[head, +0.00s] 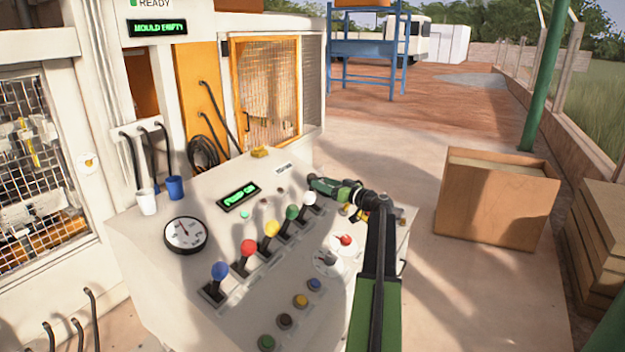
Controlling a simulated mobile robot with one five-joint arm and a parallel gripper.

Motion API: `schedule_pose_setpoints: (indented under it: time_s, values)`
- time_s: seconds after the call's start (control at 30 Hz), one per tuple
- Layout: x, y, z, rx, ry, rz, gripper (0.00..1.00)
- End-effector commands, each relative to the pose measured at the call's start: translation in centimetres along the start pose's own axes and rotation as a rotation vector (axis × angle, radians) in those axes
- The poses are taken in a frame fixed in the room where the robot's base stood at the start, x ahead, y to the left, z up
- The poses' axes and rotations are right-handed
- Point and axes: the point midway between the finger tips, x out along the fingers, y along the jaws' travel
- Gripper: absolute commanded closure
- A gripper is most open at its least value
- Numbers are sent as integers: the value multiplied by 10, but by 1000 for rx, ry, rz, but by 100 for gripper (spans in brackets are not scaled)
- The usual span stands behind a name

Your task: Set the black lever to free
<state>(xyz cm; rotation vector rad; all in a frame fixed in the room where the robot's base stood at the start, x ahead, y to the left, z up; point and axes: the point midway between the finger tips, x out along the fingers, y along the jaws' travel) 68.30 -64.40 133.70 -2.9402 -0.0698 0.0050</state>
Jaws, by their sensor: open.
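A row of levers with ball knobs stands on the sloped white console (165,270): blue (220,271), red (248,247), yellow (271,229), green (292,212) and white (309,199). I cannot make out a black-knobbed lever; my arm and gripper cover the console's right end, where one could be hidden. My gripper (314,180) is at the upper right of the console, just above the white knob in the picture, its tip pointing left. It is open, with nothing visible in it.
A round gauge (185,234), a green-lit display (238,196), a red knob (346,240) and several push buttons (301,301) are on the console. White (146,202) and blue (175,188) cups stand at its back left. A wooden crate (495,205) stands right, with open floor between.

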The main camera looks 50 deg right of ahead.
Motion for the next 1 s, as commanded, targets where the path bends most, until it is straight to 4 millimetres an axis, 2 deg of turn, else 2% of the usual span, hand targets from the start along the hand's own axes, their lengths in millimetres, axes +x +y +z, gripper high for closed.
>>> schedule_pose_setpoints:
  time_s: [0.03, 0.1, 0.3, 0.67, 1.0]
  values:
    - [15, 0, 0, 0, -1, -3, 41]
    - [31, -1, 0, 0, -1, -5, 41]
    - [58, -2, 0, 0, -1, -5, 41]
    - [64, -3, 1, 0, -1, -4, 43]
    - [64, -4, 1, 0, -1, -4, 87]
